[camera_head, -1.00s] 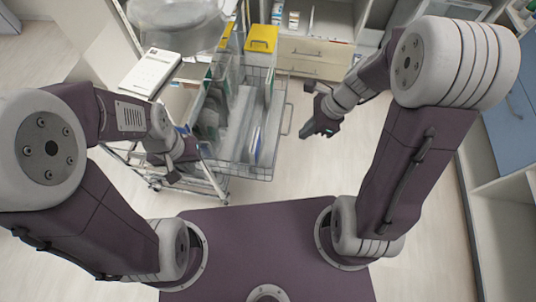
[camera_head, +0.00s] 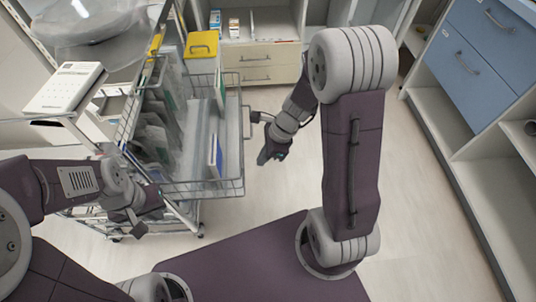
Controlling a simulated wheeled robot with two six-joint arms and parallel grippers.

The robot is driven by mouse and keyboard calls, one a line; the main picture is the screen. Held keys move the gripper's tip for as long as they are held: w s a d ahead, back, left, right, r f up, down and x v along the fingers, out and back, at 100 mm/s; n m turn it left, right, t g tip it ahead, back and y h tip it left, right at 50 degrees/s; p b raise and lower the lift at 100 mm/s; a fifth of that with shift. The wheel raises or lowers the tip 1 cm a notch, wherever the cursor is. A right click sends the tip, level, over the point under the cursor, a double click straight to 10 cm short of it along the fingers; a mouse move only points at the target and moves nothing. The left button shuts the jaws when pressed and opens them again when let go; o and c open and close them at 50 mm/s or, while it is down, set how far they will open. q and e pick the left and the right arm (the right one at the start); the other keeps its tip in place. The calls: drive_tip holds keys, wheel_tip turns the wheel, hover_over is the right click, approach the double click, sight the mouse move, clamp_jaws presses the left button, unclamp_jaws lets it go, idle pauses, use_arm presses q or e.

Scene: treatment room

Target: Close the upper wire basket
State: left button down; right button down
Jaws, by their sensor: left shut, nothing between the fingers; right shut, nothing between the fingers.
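The upper wire basket (camera_head: 205,188) is pulled out to the right from a wire trolley (camera_head: 130,125). It holds flat packets and a blue-edged book or box. Its front with a wire handle (camera_head: 249,122) faces right. My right gripper (camera_head: 265,158) is shut and empty, just right of the basket front, a little below the handle in the picture; I see no clear contact. My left gripper (camera_head: 140,228) is shut and empty, low at the near side of the trolley, left of the basket.
A yellow-lidded container (camera_head: 202,45) stands at the basket's far end. A white device (camera_head: 65,88) lies on the trolley top beside a clear bowl (camera_head: 90,20). Drawers (camera_head: 262,62) stand behind. A blue-fronted cabinet (camera_head: 485,60) lines the right. Floor right of the basket is clear.

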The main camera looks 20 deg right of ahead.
use_arm(q)
drive_tip(key=shift+f, duration=0.6)
use_arm(e)
drive_tip(key=shift+w+a+f, duration=0.1)
drive_tip(key=shift+w+a, duration=0.1)
drive_tip(key=shift+a, duration=0.45)
drive_tip(key=shift+w+a+f, duration=0.1)
drive_tip(key=shift+w+a, duration=0.05)
drive_tip(key=shift+a, duration=0.55)
drive_tip(key=shift+w+a+f, duration=0.1)
drive_tip(key=shift+w+a, duration=0.1)
drive_tip(key=shift+a, duration=0.45)
use_arm(q)
drive_tip(key=shift+r, duration=0.1)
use_arm(e)
drive_tip(key=shift+a+r, duration=0.1)
drive_tip(key=shift+a, duration=0.05)
